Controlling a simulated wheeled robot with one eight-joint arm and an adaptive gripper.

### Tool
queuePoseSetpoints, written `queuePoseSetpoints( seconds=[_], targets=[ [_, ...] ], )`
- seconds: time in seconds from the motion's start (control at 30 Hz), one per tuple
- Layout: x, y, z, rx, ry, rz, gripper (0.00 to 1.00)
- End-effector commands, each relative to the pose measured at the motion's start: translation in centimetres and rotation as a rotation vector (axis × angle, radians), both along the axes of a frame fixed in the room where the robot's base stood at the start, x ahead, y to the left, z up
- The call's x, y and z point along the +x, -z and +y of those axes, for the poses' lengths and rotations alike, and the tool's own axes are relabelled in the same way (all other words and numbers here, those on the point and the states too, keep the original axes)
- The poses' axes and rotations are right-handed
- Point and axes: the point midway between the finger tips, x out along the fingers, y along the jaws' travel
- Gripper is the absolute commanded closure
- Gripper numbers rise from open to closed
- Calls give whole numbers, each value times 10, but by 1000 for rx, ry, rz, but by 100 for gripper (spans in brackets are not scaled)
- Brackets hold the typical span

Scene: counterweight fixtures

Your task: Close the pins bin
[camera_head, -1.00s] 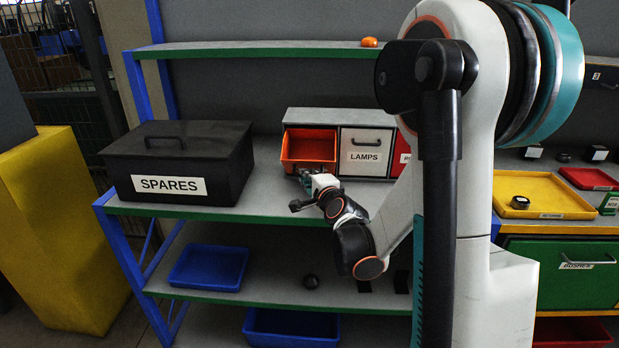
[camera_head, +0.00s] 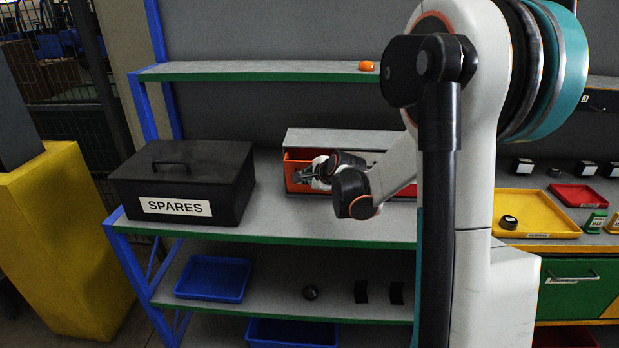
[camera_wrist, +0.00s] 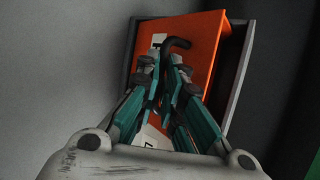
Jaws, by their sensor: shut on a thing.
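The orange pins bin (camera_head: 293,163) is at the left end of the grey bin unit on the shelf; its label is too hidden to read. Its orange front also shows in the wrist view (camera_wrist: 205,65), set within a dark frame. My gripper (camera_head: 312,176) is at the bin's front and hides much of it. In the wrist view my gripper's fingers (camera_wrist: 163,75) are closed around the dark curved handle (camera_wrist: 180,44) on that front. A white label is partly hidden behind the fingers. I cannot tell how far the bin stands out of its slot.
A black SPARES box (camera_head: 185,182) stands on the shelf to the left. A blue tray (camera_head: 213,277) lies on the shelf below. A yellow tray (camera_head: 538,210) is on the right-hand bench. An orange object (camera_head: 366,66) sits on the top shelf. Shelf in front of the bins is clear.

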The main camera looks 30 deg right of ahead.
Motion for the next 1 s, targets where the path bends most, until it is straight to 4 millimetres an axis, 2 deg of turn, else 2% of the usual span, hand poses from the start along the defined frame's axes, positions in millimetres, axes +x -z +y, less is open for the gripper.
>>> queuePoseSetpoints(
  seconds=[0.1,0.5,1.0],
  targets=[
    [7,-9,-5,32,0,48,100],
    [27,-19,-18,136,1,200,100],
    [39,-23,-26,135,0,199,100]
  ],
)
